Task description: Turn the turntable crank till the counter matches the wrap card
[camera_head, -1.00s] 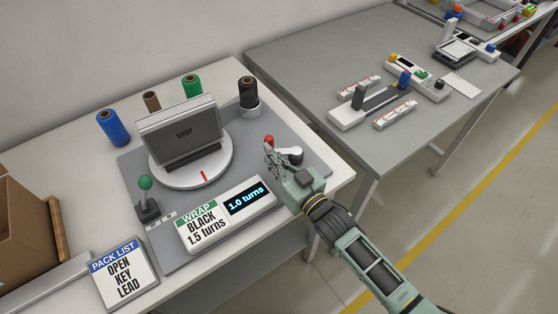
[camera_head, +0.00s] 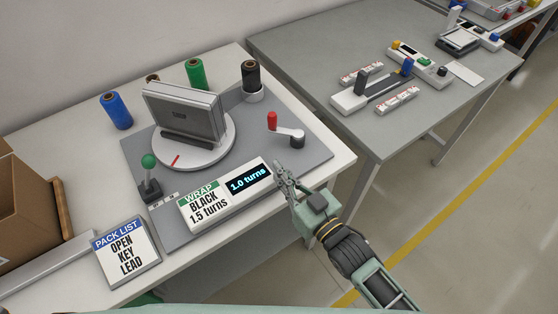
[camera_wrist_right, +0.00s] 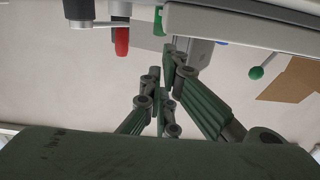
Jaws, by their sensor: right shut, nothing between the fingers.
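The crank (camera_head: 285,130) has a red knob (camera_head: 272,121), which points to the back left of its dark hub. My right gripper (camera_head: 279,167) is shut and empty beside the counter's right end, in front of the crank and apart from it. The wrist view also shows the red knob (camera_wrist_right: 121,42), left of the fingertips (camera_wrist_right: 178,50). The counter (camera_head: 248,180) reads 1.0 turns. The wrap card (camera_head: 206,204) reads BLACK 1.5 turns. The white turntable (camera_head: 218,155) carries a grey box (camera_head: 185,112); its red mark (camera_head: 176,160) is at the front left. My left gripper is not in view.
A green-knobbed lever (camera_head: 148,162) stands left of the turntable. Blue (camera_head: 116,111), green (camera_head: 198,74), brown and black (camera_head: 251,77) spools stand behind. A pack list card (camera_head: 126,252) lies at front left, near a cardboard box (camera_head: 28,215). The mat around the crank is clear.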

